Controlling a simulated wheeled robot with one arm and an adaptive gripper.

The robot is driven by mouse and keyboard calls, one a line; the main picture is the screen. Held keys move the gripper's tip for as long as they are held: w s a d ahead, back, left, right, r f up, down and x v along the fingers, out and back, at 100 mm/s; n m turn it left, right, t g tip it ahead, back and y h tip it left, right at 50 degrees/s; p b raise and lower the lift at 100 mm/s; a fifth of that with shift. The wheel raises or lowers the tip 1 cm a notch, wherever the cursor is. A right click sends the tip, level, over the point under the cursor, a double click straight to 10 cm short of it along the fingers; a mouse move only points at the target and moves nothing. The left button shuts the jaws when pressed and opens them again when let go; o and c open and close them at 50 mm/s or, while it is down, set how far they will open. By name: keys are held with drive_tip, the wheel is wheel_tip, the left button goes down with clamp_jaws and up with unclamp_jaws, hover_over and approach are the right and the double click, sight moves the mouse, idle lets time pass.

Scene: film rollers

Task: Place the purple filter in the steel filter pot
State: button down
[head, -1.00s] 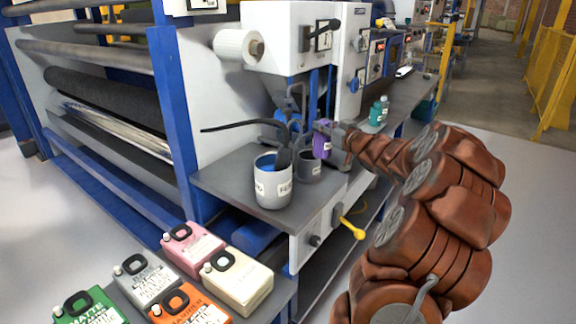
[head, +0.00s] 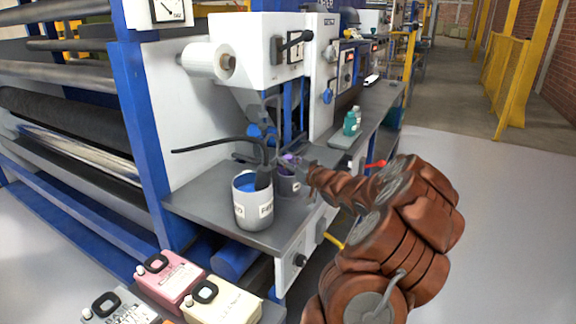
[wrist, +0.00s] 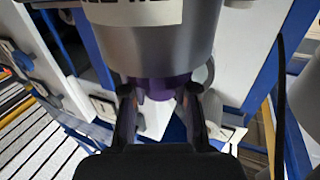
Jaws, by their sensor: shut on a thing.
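The purple filter (head: 290,159) is at the mouth of the small steel-grey filter pot (head: 287,186) on the counter. In the wrist view, the purple filter (wrist: 158,87) shows between my fingers, and the labelled grey pot (wrist: 160,45) appears upside down above it. The filter's lower part is hidden by the pot, so it seems partly inside; how deep I cannot tell. My gripper (head: 302,166) reaches in from the right at the pot's rim. In the wrist view, my gripper (wrist: 158,99) is shut on the filter, one finger on each side.
A larger white pot of blue liquid (head: 253,218) stands just left of the filter pot, with a dark hose (head: 215,150) bending into it. Teal bottles (head: 351,122) stand farther back on the counter. Pink (head: 173,279) and cream (head: 222,301) canisters sit at front left.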

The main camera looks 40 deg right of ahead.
drive_tip(key=shift+f, duration=0.5)
drive_tip(key=shift+f, duration=0.15)
drive_tip(key=c, duration=0.9)
unclamp_jaws()
drive_tip(key=shift+s+r, duration=0.1)
drive_tip(key=shift+r, duration=0.1)
drive_tip(key=shift+s+a+b, duration=0.1)
drive_tip(key=shift+s+a, duration=0.1)
drive_tip(key=shift+s, duration=1.8)
drive_tip(key=shift+s+a+b, duration=0.15)
drive_tip(key=shift+s, duration=1.8)
drive_tip(key=shift+s+a+b, duration=0.1)
drive_tip(key=shift+s+a, duration=0.1)
drive_tip(key=shift+s, duration=1.8)
